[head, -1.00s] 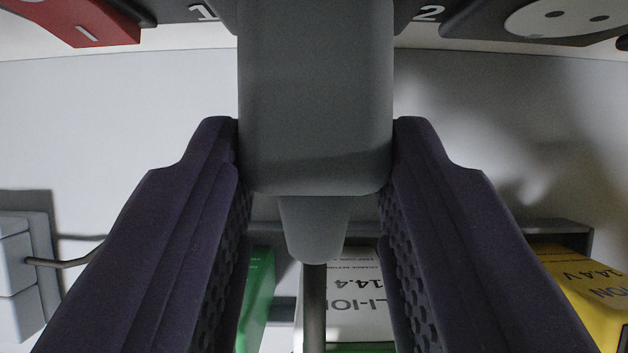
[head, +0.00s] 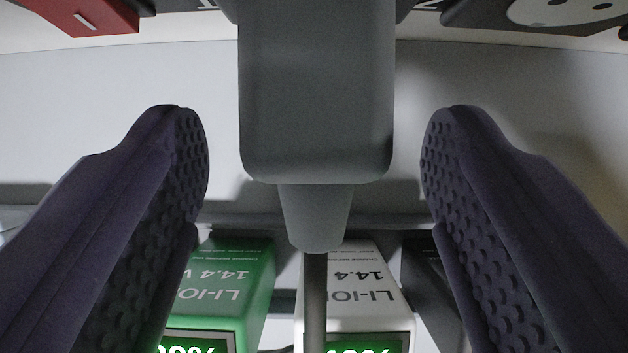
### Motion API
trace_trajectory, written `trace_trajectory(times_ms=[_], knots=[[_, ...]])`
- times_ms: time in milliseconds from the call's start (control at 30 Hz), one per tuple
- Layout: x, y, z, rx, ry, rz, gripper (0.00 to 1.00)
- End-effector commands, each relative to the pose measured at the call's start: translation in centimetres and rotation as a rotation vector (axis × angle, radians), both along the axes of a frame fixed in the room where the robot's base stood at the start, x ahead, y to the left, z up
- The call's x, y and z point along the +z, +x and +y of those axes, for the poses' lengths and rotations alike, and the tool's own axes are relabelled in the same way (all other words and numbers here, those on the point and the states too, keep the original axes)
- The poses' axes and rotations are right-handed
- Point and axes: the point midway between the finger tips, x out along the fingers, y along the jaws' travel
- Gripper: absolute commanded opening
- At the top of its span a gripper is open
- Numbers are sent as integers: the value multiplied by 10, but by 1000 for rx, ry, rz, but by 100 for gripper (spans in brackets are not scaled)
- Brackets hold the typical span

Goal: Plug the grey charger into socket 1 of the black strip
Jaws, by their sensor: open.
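The grey charger (head: 316,100) is upright in the middle of the view, its cord (head: 315,300) hanging down from its tapered lower end. Its top meets the black strip (head: 480,15) at the top edge, between the cut-off numerals 1 and 2. The contact there is cropped, so I cannot tell how deep the plug sits. My gripper (head: 315,145) is open, its two purple padded fingers apart on either side of the charger, with a clear gap on each side. A pale round socket face (head: 565,10) shows on the strip at the upper right.
A red switch (head: 85,18) is on the strip at the upper left. Below stand a green battery pack (head: 225,285) and a white one (head: 355,285), with a dark item (head: 425,270) beside them. A plain grey wall (head: 120,90) lies behind.

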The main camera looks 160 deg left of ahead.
Motion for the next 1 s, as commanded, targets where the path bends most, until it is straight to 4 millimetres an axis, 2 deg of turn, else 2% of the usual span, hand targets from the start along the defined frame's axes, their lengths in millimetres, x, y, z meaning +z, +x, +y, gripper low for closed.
trace_trajectory(times_ms=[233, 367, 800, 1000], knots=[[1, 0, 0, 0, 0, 0, 67], [13, -6, 3, 1, 1, 1, 67], [12, -99, 37, 5, 0, 2, 67], [11, -117, 43, 1, 0, 0, 67]])
